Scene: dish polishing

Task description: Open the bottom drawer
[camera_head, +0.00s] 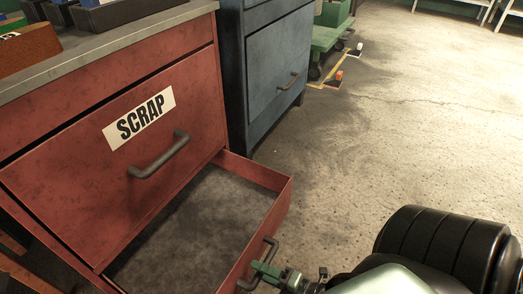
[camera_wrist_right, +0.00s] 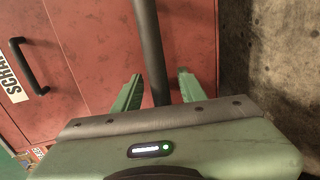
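The red cabinet's bottom drawer (camera_head: 200,222) is pulled well out, and its grey floor looks empty. Its dark bar handle (camera_head: 272,246) is on the front panel, partly covered by my right gripper (camera_head: 268,272). In the right wrist view, the handle bar (camera_wrist_right: 151,45) runs between the two green fingers of my right gripper (camera_wrist_right: 160,92). The fingers are apart, with a gap visible on each side of the bar. Whether either touches it elsewhere is hidden. My left gripper is not in view.
The closed drawer above has a SCRAP label (camera_head: 139,115) and a handle (camera_head: 158,156). A blue cabinet (camera_head: 268,70) stands behind the red one. A green cart (camera_head: 330,35) is farther back. The concrete floor (camera_head: 400,130) to the right is mostly clear.

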